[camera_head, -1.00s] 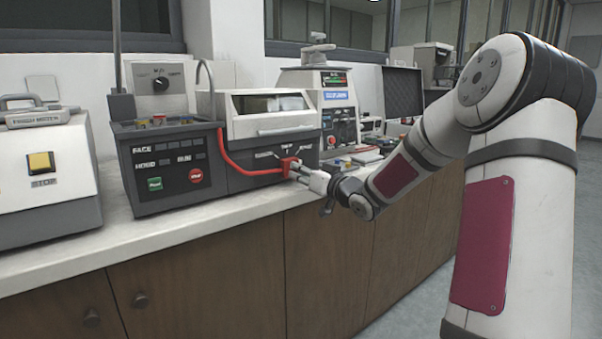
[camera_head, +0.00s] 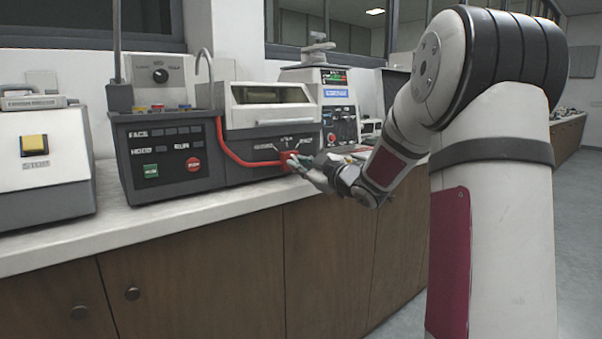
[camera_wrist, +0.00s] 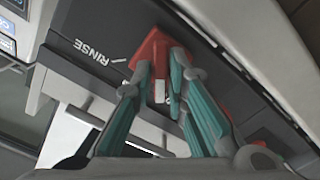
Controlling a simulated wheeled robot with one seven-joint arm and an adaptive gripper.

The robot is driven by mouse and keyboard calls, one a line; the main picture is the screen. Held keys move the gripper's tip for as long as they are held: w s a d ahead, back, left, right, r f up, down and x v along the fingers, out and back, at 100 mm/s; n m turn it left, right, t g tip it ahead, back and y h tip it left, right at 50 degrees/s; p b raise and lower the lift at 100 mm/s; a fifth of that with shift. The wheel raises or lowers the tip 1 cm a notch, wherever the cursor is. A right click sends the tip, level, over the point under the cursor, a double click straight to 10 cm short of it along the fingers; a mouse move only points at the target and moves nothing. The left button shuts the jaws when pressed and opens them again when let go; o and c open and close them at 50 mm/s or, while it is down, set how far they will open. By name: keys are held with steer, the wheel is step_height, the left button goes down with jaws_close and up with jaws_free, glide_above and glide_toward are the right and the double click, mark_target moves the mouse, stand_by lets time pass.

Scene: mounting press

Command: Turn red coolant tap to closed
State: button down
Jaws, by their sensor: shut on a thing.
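The red coolant tap (camera_wrist: 150,50) sits on the dark front panel of the machine (camera_head: 250,172). A red hose (camera_head: 232,152) runs to it from the left. My gripper (camera_wrist: 163,62) is at the tap, with its teal-padded fingers close together around part of it. The fingers hide some of the tap in the wrist view. The word RINSE (camera_wrist: 92,52) shows on the panel beside the tap. In the head view my gripper also shows at the tap (camera_head: 292,160), partly covering it.
The counter (camera_head: 150,225) runs under the machines, with wooden cupboards (camera_head: 240,270) below. A control box with green and red buttons (camera_head: 160,150) stands left of the tap. Another machine with a screen (camera_head: 337,105) stands to the right. The floor at the right is clear.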

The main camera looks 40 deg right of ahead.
steer(key=shift+a+f+n+b, duration=0.1)
steer(key=shift+f+n+b, duration=0.05)
steer(key=shift+n+b, duration=0.4)
steer(key=shift+n, duration=0.25)
steer(key=c, duration=1.6)
jaws_free()
steer(key=shift+o, duration=0.2)
steer(key=s, duration=1.2)
steer(key=shift+d, duration=0.2)
